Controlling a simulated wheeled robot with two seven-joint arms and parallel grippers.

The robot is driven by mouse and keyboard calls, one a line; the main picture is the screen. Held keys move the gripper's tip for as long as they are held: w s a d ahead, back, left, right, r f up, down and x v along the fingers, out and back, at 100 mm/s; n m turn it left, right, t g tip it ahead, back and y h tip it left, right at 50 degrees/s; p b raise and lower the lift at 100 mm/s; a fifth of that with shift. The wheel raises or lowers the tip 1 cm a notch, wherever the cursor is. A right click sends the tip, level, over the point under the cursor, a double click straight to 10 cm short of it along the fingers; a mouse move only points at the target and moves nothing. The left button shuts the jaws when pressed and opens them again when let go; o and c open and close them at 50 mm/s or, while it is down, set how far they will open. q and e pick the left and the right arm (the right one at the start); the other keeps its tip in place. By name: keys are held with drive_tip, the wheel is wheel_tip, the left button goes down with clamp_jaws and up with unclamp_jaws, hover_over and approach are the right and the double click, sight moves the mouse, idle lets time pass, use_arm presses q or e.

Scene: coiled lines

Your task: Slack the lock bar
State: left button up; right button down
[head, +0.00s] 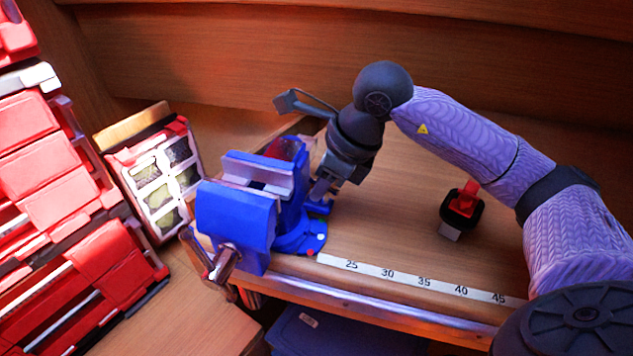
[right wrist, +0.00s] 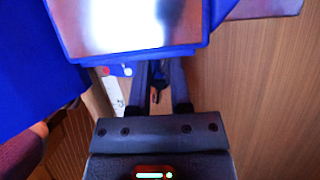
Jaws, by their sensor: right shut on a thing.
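The blue bench vise (head: 236,218) stands at the left end of the wooden bench, and its underside and jaw block fill the top of the right wrist view (right wrist: 45,62). My right gripper (head: 320,192) reaches down to the right side of the vise, close to its base. In the right wrist view my fingers (right wrist: 158,82) are shut on a small dark bar (right wrist: 155,92) under the vise. I take it to be the lock bar; most of it is hidden by the fingers and vise. My left gripper is not in view.
A metal screw handle (head: 223,263) sticks out at the vise's front. A ruler strip (head: 415,280) runs along the bench edge. A red and black switch (head: 463,205) stands to the right. Red toolboxes (head: 60,170) and a parts case (head: 160,180) stand left.

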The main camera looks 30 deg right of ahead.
drive_tip(key=shift+n, duration=0.8)
drive_tip(key=c, duration=0.5)
unclamp_jaws()
drive_tip(key=shift+a, duration=0.1)
drive_tip(key=shift+c, duration=0.2)
drive_tip(key=p+v, duration=0.1)
drive_tip(key=v, duration=0.9)
drive_tip(key=shift+p, duration=0.4)
